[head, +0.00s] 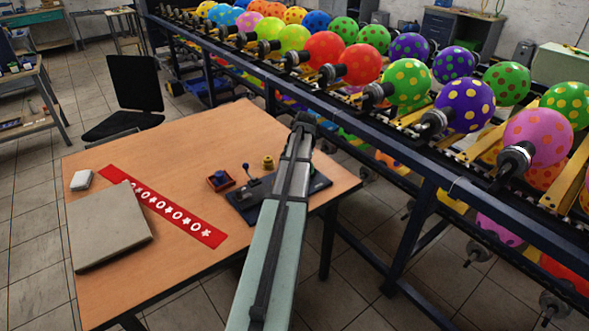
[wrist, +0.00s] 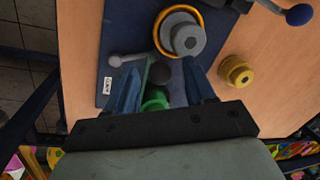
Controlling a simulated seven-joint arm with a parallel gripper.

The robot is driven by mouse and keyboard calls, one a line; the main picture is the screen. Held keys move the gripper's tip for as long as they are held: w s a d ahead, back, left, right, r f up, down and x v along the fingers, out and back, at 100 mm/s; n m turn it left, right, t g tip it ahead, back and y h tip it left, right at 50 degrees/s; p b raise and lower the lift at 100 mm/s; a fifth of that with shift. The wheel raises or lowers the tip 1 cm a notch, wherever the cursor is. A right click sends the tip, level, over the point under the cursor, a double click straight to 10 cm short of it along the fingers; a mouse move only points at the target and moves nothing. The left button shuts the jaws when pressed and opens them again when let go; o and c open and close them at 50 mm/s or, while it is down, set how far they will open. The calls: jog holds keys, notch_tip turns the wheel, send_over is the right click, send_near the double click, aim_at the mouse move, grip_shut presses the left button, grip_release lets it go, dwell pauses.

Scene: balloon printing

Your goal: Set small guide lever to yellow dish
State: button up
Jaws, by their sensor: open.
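A dark board with levers lies on the wooden table, its edge showing in the wrist view (wrist: 112,25). On it, a short grey lever with a ball end (wrist: 115,61) sits beside a grey hub (wrist: 186,38) with an orange-yellow ring. A dark round knob (wrist: 160,74) lies between my fingertips; I cannot tell whether it belongs to that lever. My gripper (wrist: 160,68) is open around the knob, with no clear contact. A green round piece (wrist: 155,98) is partly hidden between the fingers. A yellow round piece, likely the yellow dish (wrist: 237,72), stands right of the board; it also shows in the head view (head: 268,162).
A larger lever with a blue knob (wrist: 299,14) rises near the gripper. A red tray (head: 220,181), red patterned strip (head: 170,210), grey flat box (head: 110,228) and small white box (head: 81,180) lie on the table. A balloon rack (head: 400,135) stands close on the right.

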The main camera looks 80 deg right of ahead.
grip_shut()
jog(key=shift+w+a+n+y, duration=0.1)
jog(key=shift+a+n+y, duration=0.35)
jog(key=shift+n, duration=0.85)
jog(key=shift+a, duration=0.1)
grip_release()
jog(key=shift+r, duration=0.1)
notch_tip(320, 180, up, 13)
jog(key=s, duration=0.2)
jog(key=shift+s+r, duration=0.2)
jog(key=shift+s, duration=0.1)
jog(key=shift+w, duration=0.1)
dwell(0.4)
